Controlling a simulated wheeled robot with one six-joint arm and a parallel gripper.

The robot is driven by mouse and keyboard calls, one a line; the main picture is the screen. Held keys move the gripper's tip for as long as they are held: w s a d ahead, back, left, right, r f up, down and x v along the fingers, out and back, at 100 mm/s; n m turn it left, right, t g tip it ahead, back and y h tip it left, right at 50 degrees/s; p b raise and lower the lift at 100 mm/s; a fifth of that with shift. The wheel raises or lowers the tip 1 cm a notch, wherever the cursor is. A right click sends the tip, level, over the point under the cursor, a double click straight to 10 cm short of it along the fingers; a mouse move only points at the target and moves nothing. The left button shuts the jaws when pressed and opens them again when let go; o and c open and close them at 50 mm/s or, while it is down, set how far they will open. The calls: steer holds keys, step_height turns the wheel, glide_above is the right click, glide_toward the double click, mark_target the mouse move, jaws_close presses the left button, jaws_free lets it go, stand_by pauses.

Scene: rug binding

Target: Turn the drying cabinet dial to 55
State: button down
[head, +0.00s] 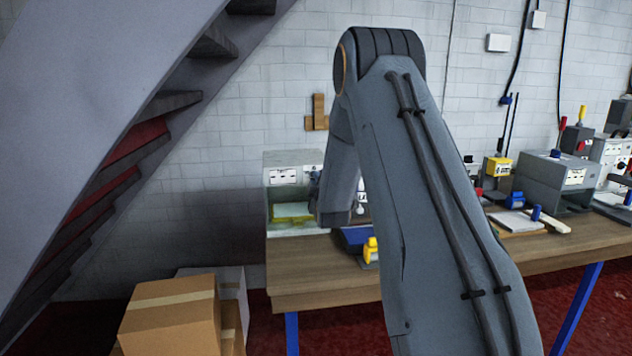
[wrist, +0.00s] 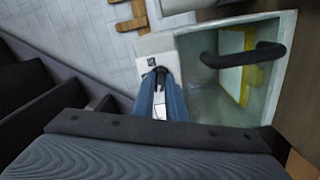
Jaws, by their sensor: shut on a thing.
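The drying cabinet (head: 291,160) is a pale box at the left end of the workbench, with an open-fronted chamber and a small display panel. In the wrist view the cabinet (wrist: 188,45) is close up, its pale panel under my fingertips. My gripper (wrist: 161,82) has its blue fingers close together on a small dark dial (wrist: 160,71) on that panel. The fingers hide most of the dial, and its setting cannot be read. In the head view my own arm hides the gripper and the dial.
A dark bar handle (wrist: 245,55) crosses the chamber, with a yellow item (wrist: 250,75) behind it. The bench (head: 320,280) carries a grey machine (head: 555,180) and several small tools further right. Cardboard boxes (head: 170,315) and a staircase (head: 130,150) stand left.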

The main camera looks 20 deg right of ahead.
steer(key=shift+f+m+b, duration=0.1)
steer(key=shift+m+b, duration=6.95)
steer(key=shift+m, duration=6.85)
steer(key=c, duration=1.8)
jaws_free()
steer(key=shift+o, duration=0.2)
